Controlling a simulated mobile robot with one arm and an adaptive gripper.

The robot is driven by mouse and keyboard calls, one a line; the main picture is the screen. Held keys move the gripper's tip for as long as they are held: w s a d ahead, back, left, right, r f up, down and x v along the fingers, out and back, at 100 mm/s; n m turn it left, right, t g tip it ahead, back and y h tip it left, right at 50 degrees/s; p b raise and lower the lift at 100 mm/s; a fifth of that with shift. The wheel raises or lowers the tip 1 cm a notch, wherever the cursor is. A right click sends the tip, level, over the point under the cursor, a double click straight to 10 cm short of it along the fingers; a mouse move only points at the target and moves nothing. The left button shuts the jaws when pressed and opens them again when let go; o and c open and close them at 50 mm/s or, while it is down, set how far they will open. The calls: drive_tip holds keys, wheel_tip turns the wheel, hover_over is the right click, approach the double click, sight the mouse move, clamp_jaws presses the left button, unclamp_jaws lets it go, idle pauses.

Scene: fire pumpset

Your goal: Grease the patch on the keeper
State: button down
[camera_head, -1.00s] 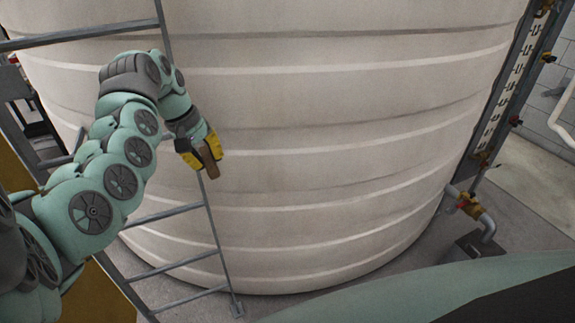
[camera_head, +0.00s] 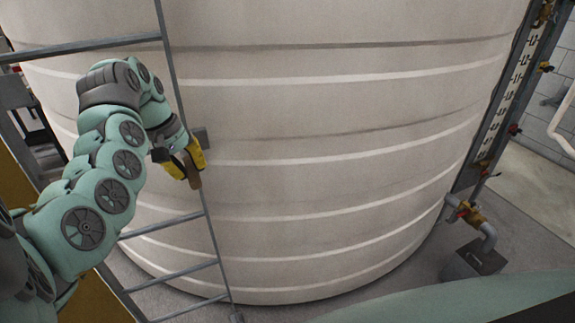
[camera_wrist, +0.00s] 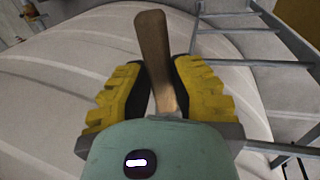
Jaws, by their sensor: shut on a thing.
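My gripper (camera_head: 186,163), with yellow-padded fingers, is shut on a brown wooden-looking handle (camera_head: 195,182). The handle's far end points down in the head view. In the wrist view the handle (camera_wrist: 153,50) stands up between the two yellow fingers and widens toward its free end. My gripper is beside the ladder's right rail, in front of the pale tank. A small grey block (camera_head: 201,137) shows just behind my gripper; I cannot tell whether it is the keeper or part of the held tool. I cannot make out a patch or grease.
The large ribbed tank (camera_head: 320,140) fills the middle. A grey metal ladder (camera_head: 168,226) stands close to my arm and also shows in the wrist view (camera_wrist: 285,35). A pipe with a valve (camera_head: 466,212) is at the tank's lower right. Open floor lies farther right.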

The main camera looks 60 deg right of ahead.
drive_tip(key=s+d+p, duration=0.1)
drive_tip(key=s+d, duration=0.3)
drive_tip(key=d, duration=0.2)
idle(0.6)
drive_tip(key=s+a, duration=0.2)
drive_tip(key=s, duration=0.1)
drive_tip(key=s+a+p, duration=0.1)
drive_tip(key=s, duration=0.1)
drive_tip(key=shift+a, duration=0.1)
idle(0.6)
